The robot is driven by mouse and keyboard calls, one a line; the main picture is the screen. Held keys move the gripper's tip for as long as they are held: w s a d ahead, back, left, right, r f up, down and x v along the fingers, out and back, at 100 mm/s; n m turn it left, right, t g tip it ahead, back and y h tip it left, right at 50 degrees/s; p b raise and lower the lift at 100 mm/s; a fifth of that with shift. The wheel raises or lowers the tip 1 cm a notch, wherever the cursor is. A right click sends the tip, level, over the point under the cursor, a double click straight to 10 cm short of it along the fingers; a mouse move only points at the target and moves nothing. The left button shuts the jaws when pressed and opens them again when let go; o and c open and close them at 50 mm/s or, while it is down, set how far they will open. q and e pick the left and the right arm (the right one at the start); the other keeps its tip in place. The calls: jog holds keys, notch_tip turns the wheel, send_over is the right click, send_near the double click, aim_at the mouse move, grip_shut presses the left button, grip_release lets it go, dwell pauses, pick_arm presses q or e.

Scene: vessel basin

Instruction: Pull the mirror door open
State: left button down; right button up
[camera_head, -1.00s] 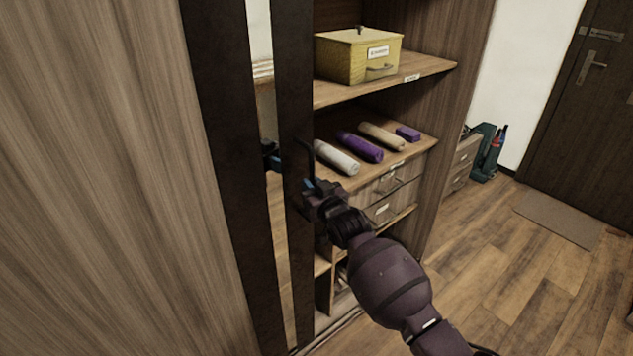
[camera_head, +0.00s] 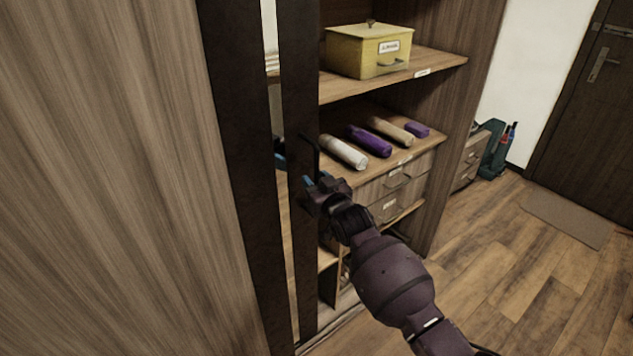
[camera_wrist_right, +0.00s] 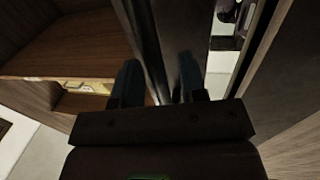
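The mirror door has a dark frame (camera_head: 299,90) and a narrow strip of mirror (camera_head: 272,110), seen steeply from the side in the head view. A thin dark handle (camera_head: 313,150) stands out from the frame. My right gripper (camera_head: 317,181) is at the handle's lower part, close to the frame. In the right wrist view its two fingers (camera_wrist_right: 158,85) are apart, with the dark upright frame beyond and between them. I cannot tell whether either finger touches the handle. A dark and blue reflection of the gripper shows in the mirror. My left gripper is not in view.
To the right, open shelves hold a yellow box (camera_head: 368,51), a white roll (camera_head: 343,152), purple and beige rolls, and drawers (camera_head: 387,208). A wooden panel (camera_head: 110,180) fills the left. Free wooden floor (camera_head: 500,260) lies to the right, by a doormat (camera_head: 567,220).

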jog(key=shift+s, duration=0.1)
jog(key=v, duration=1)
jog(key=shift+s+d, duration=0.15)
jog(key=shift+s, duration=0.15)
jog(key=s+d+f+m+h, duration=0.1)
jog(key=s+d+f+h, duration=0.3)
jog(key=d, duration=0.3)
jog(key=s+d+f+m+h, duration=0.1)
jog(key=s+d+f, duration=0.3)
jog(key=s+d, duration=0.25)
jog(key=s+d+f+g+h, duration=0.1)
jog(key=s+d+f, duration=0.2)
jog(key=s, duration=0.3)
jog(key=s+d+f+m+g+h, duration=0.1)
jog(key=s+d+f, duration=0.2)
jog(key=s+f, duration=0.2)
jog(key=s+d+f+m+g+h, duration=0.1)
jog(key=s+d+f+g, duration=0.1)
jog(key=s+d+f, duration=0.2)
jog(key=s, duration=0.3)
jog(key=shift+s+f, duration=0.4)
